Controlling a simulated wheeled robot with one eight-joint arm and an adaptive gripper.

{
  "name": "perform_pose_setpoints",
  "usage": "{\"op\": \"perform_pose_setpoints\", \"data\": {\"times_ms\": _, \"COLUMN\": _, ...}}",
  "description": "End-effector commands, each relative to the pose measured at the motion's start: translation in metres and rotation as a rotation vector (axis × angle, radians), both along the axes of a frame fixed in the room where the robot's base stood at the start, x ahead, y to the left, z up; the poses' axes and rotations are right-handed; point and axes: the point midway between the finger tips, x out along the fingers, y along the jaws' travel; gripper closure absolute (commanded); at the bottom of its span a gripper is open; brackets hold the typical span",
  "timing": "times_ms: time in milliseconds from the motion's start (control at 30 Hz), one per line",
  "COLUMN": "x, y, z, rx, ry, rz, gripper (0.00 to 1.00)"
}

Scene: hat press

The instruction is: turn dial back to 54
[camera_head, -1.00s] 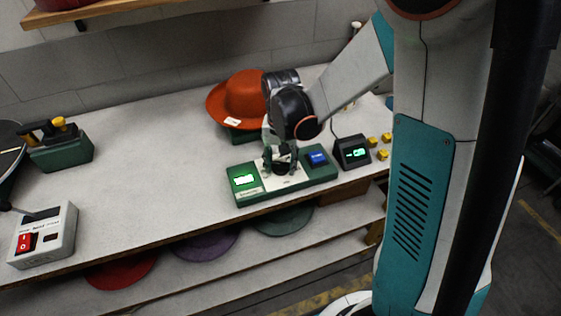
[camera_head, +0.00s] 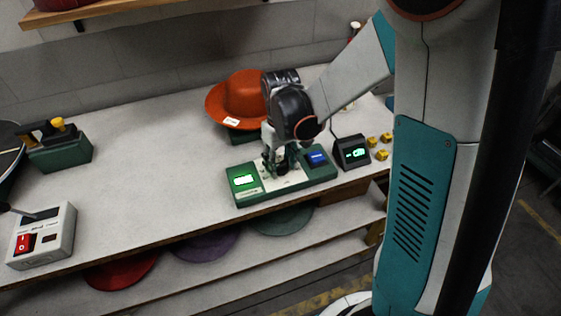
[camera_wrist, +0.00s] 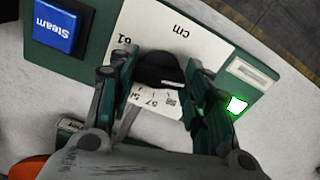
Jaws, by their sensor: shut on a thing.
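The dial is a black knob (camera_wrist: 160,68) on a white scale plate with printed numbers and "cm". The plate belongs to a green panel (camera_head: 288,188) at the table's front edge. My gripper (camera_wrist: 158,80) stands over the panel, its two fingers on opposite sides of the knob and closed on it. In the head view my gripper (camera_head: 280,167) hides most of the dial. "57" and "61" can be read on the scale; I cannot tell the dial's setting.
A blue "Steam" button (camera_head: 317,158) sits on the panel's right end. A small black display box (camera_head: 351,153) and several yellow blocks (camera_head: 381,146) stand to the right. An orange hat (camera_head: 238,98) is behind. The table's left middle is clear.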

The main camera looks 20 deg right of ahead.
Motion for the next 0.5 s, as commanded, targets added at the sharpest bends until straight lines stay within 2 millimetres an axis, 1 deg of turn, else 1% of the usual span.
{"op": "perform_pose_setpoints", "data": {"times_ms": 500, "x": 0.0007, "y": 0.0001, "z": 0.0003, "rx": 0.000, "ry": -0.001, "rz": 0.036, "gripper": 0.79}}
